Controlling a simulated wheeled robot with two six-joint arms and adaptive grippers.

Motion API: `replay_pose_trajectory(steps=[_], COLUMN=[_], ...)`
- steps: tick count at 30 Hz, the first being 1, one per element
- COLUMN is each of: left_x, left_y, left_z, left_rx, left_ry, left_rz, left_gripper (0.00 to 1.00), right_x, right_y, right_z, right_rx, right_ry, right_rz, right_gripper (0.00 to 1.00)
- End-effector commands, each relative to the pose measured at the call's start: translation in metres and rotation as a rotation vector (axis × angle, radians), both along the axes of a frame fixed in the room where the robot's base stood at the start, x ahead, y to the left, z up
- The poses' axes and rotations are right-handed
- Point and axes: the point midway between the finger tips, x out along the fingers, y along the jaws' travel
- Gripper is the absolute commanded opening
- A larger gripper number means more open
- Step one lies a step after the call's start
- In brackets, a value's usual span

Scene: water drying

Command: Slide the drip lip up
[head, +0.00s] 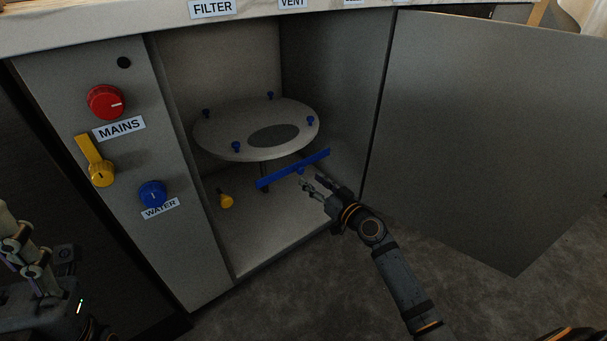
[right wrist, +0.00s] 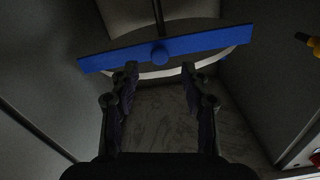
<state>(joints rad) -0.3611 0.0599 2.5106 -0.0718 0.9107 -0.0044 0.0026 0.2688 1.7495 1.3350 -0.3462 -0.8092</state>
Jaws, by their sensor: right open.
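The drip lip looks to be the long blue bar (head: 293,169) below the front of the round pale plate (head: 222,139) in the open cabinet. My right gripper (head: 313,186) is open and empty, just in front of the bar.
Several blue knobs ring the plate. A yellow knob (head: 226,201) stands on the cabinet floor. The left panel carries a red MAINS knob (head: 105,102), a yellow lever (head: 98,168) and a blue WATER knob (head: 152,193). The grey door (head: 490,130) stands open at right.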

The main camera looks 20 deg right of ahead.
Motion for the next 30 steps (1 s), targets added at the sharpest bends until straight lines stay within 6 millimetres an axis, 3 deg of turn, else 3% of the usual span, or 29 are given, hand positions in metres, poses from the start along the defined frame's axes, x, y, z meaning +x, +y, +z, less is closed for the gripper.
replay_pose_trajectory(steps=[3,7,18,28,30], left_x=[0.0,0.0,0.001,0.001,0.001], left_y=[0.0,-0.001,-0.001,-0.001,-0.001], left_z=[-0.004,-0.007,-0.007,-0.007,-0.007], left_rx=[0.001,0.003,0.004,0.004,0.004], left_ry=[0.001,0.002,0.003,0.003,0.003], left_rz=[0.001,0.002,0.003,0.003,0.003], left_gripper=[0.41,0.41,0.41,0.41,0.41], right_x=[0.023,0.039,0.046,0.046,0.046], right_y=[0.008,0.014,0.016,0.016,0.016], right_z=[0.0,-0.001,-0.001,-0.001,-0.001], right_rx=[0.003,0.0,-0.002,-0.001,-0.001], right_ry=[-0.003,-0.001,0.0,0.001,0.001], right_rz=[-0.001,0.0,-0.001,-0.001,-0.001], right_gripper=[0.47,0.47,0.47,0.02,0.0])
